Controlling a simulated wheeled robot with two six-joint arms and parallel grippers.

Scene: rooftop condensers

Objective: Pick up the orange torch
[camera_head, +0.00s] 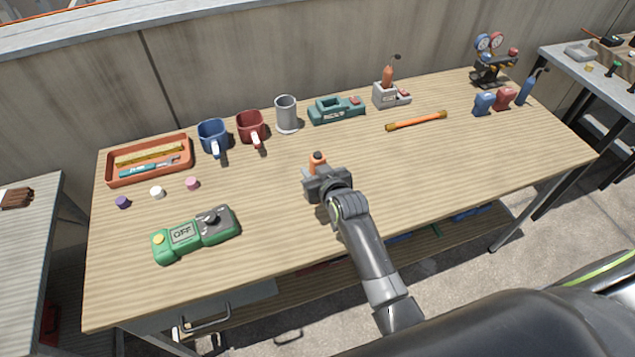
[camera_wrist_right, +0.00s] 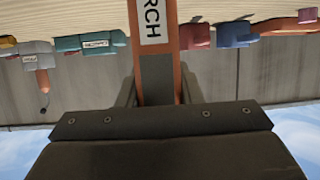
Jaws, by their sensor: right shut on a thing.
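My right gripper (camera_head: 320,178) is over the middle of the wooden workbench, shut on the orange torch (camera_head: 317,158). In the head view only the torch's orange, dark-tipped top shows above the jaws; the gripper hides the rest. In the right wrist view the torch (camera_wrist_right: 152,25) stands between the fingers (camera_wrist_right: 156,92), with a white label ending in "RCH" facing the camera. Its far end is cut off there, so I cannot tell whether it touches the bench. My left gripper is not in view.
A green box marked OFF (camera_head: 196,234) lies left of the gripper. Behind stand an orange tray (camera_head: 180,171), blue mug (camera_head: 213,137), red mug (camera_head: 251,127), grey cup (camera_head: 287,114), teal holder (camera_head: 336,109) and grey holder (camera_head: 386,97). An orange rod (camera_head: 416,121) lies right. Bench around the gripper is clear.

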